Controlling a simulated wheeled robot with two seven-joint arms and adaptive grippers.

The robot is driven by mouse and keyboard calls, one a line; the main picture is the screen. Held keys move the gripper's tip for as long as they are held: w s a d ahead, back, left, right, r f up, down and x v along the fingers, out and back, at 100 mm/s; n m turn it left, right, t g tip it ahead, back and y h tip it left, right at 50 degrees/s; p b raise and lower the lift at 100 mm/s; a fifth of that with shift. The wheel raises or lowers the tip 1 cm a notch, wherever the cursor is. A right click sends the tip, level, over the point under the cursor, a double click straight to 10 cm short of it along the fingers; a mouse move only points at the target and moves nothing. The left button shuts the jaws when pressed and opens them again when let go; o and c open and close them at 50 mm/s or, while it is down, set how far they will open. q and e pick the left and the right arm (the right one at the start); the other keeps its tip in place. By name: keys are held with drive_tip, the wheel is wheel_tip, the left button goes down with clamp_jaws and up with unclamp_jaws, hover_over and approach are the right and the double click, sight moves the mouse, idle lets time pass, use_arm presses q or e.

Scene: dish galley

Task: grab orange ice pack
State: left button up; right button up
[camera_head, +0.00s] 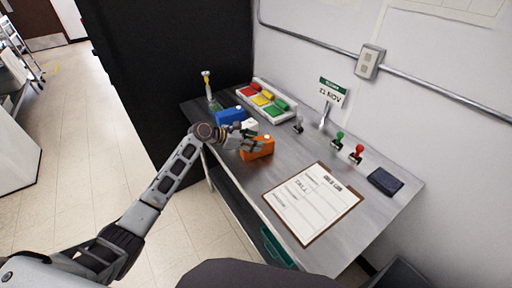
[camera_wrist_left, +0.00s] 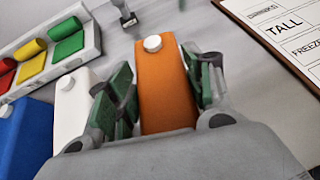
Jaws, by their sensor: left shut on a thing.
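The orange ice pack (camera_head: 258,148) is a small block with a white cap, on the left part of the grey metal table. My left gripper (camera_head: 250,144) is shut on it. In the left wrist view the orange ice pack (camera_wrist_left: 165,88) stands between the two green-padded fingers of the left gripper (camera_wrist_left: 165,100), cap toward the far end. I cannot tell whether its base touches the table. A white pack (camera_head: 249,126) and a blue pack (camera_head: 229,115) stand just beside it. My right gripper is not in view.
A tray (camera_head: 254,85) of red, yellow and green pieces lies at the back by the wall. A clipboard (camera_head: 312,203) lies to the right. Stamps (camera_head: 356,153), a dark pad (camera_head: 386,181) and a small sign (camera_head: 331,92) stand near the wall.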

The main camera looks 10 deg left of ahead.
use_arm(q)
drive_tip(key=shift+r, duration=0.15)
drive_tip(key=shift+w+r, duration=0.1)
drive_tip(key=shift+r, duration=0.55)
wheel_tip(320, 180, up, 7)
drive_tip(key=shift+f, duration=0.1)
drive_tip(key=shift+r, duration=0.85)
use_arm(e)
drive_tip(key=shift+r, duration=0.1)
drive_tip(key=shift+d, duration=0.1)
